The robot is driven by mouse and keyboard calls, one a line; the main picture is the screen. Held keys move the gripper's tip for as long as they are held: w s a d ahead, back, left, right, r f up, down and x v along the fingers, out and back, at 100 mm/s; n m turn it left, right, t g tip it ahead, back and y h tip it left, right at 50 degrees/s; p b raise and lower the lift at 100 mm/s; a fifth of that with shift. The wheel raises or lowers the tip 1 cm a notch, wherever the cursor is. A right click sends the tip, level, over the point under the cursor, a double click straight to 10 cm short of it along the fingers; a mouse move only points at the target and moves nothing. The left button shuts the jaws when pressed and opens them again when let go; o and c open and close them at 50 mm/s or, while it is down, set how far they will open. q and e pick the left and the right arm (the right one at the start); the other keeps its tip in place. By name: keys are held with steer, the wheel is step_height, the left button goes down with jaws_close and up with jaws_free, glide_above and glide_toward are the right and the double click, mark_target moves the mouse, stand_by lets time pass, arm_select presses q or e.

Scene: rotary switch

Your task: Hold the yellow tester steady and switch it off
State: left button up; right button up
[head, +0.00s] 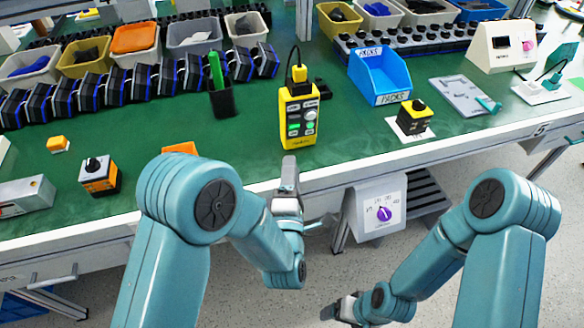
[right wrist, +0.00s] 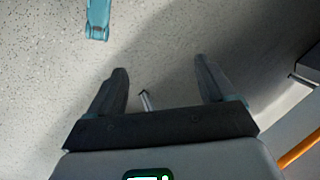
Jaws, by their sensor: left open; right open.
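The yellow tester (head: 299,117) stands upright on the green bench top near its front edge. My right gripper (head: 340,308) is low, over the floor in front of the bench. In the right wrist view its two fingers (right wrist: 168,90) are spread wide with nothing between them.
A blue bin (head: 380,77) and a black-and-yellow switch box (head: 413,118) stand to the right. An orange switch box (head: 98,175) sits front left. A white panel with a purple knob (head: 384,213) hangs below the bench edge.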

steer(key=shift+w+r, duration=0.2)
steer(key=shift+c, duration=0.4)
steer(key=n+t+y, duration=0.1)
steer(key=n+t, duration=0.2)
steer(key=t, duration=0.9)
glide_toward(304, 88)
steer(key=s+d+f, duration=0.3)
steer(key=s+f, duration=0.3)
steer(key=f, duration=0.5)
step_height(304, 88, up, 7)
steer(key=w+a+n+t, duration=0.2)
steer(key=n+t, duration=0.1)
steer(key=t, duration=0.2)
steer(key=shift+y, duration=0.3)
steer(key=x, duration=1.5)
steer(key=shift+w+a+f, duration=0.1)
steer(key=shift+a, duration=0.1)
steer(key=shift+c, duration=0.3)
